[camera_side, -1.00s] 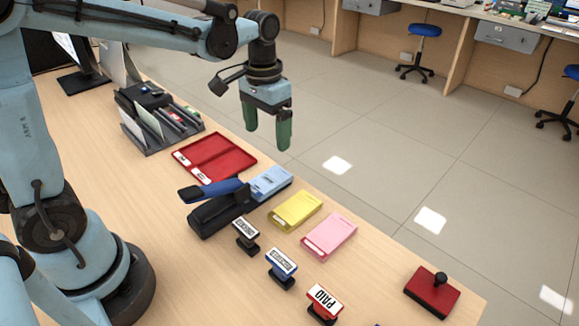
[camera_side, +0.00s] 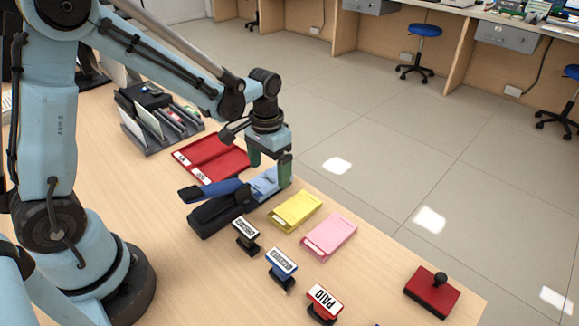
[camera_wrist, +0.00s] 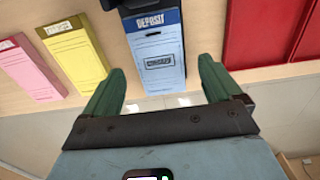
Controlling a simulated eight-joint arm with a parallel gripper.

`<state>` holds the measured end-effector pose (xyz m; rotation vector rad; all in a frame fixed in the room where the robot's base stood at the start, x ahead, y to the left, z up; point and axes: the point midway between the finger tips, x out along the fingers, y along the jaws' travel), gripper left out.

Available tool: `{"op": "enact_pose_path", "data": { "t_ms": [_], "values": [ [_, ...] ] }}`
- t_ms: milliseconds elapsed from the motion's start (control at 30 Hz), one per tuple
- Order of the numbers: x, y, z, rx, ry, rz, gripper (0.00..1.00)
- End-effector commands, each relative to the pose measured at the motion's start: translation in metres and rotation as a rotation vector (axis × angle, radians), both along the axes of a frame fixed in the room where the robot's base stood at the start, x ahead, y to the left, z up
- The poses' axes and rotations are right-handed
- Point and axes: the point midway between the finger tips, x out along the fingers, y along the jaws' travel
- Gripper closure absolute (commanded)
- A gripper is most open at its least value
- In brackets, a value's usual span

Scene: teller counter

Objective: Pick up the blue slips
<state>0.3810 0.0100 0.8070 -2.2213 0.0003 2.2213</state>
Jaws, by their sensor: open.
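My gripper (camera_side: 270,172) has green fingers and is open and empty. It is low over the pad, and its fingers hide part of the pad in the side view. In the wrist view my gripper (camera_wrist: 158,85) has its fingers spread wider than the pad. I cannot tell whether they touch it.
A yellow pad (camera_side: 296,210) and a pink pad (camera_side: 329,236) lie to the right. A black stapler with a blue handle (camera_side: 212,212) is close on the near side. A red tray (camera_side: 215,160) lies behind. Several stamps stand in front. The counter's edge is close.

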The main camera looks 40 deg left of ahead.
Motion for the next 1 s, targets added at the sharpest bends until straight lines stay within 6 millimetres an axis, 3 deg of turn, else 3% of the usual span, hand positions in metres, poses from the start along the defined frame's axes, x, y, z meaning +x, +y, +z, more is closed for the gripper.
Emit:
{"op": "enact_pose_path", "data": {
  "t_ms": [200,467,900,1000],
  "values": [
    [0.0,0.0,-0.019,0.0,0.0,0.0,0.08],
    [0.0,0.0,-0.02,0.0,0.0,0.0,0.08],
    [0.0,0.0,-0.02,0.0,0.0,0.0,0.75],
    [0.0,0.0,-0.02,0.0,0.0,0.0,0.76]
  ]
}}
